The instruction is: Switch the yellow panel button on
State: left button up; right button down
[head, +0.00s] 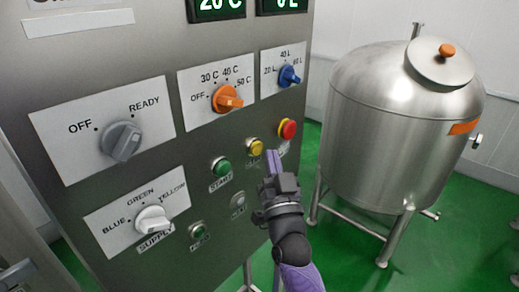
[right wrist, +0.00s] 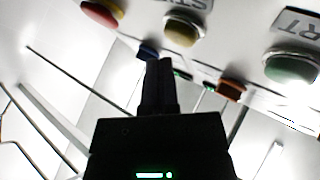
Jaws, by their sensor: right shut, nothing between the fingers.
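The yellow button (head: 254,147) sits on the grey control panel (head: 180,143), between the green START button (head: 221,168) and the red button (head: 288,128). My right gripper (head: 272,157) is shut and empty, with its fingertips just right of the yellow button in the head view. I cannot tell whether they touch the panel. In the right wrist view the shut fingers (right wrist: 158,72) point toward the panel, and the yellow button (right wrist: 183,30) shows beyond and slightly right of their tip. My left gripper is not in view.
An orange temperature knob (head: 228,99), a blue volume knob (head: 289,76), a grey OFF/READY knob (head: 122,141) and a white supply knob (head: 153,220) surround the buttons. A steel tank (head: 385,130) stands right of the panel on a green floor (head: 450,240).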

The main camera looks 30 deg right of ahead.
jog(key=shift+w, duration=0.1)
dwell(0.5)
jog(key=shift+w+a, duration=0.2)
jog(key=shift+w, duration=0.15)
jog(key=shift+w+a, duration=0.15)
jog(key=shift+w, duration=0.25)
dwell(0.6)
jog(key=shift+s+d+p, duration=0.35)
jog(key=shift+s, duration=0.5)
jog(key=shift+s, duration=0.1)
jog(key=s, duration=0.1)
jog(key=s+d+p, duration=0.1)
jog(key=s, duration=0.1)
jog(key=s+d+p, duration=0.1)
jog(key=s, duration=0.1)
jog(key=shift+s+d, duration=0.15)
jog(key=shift+s, duration=0.05)
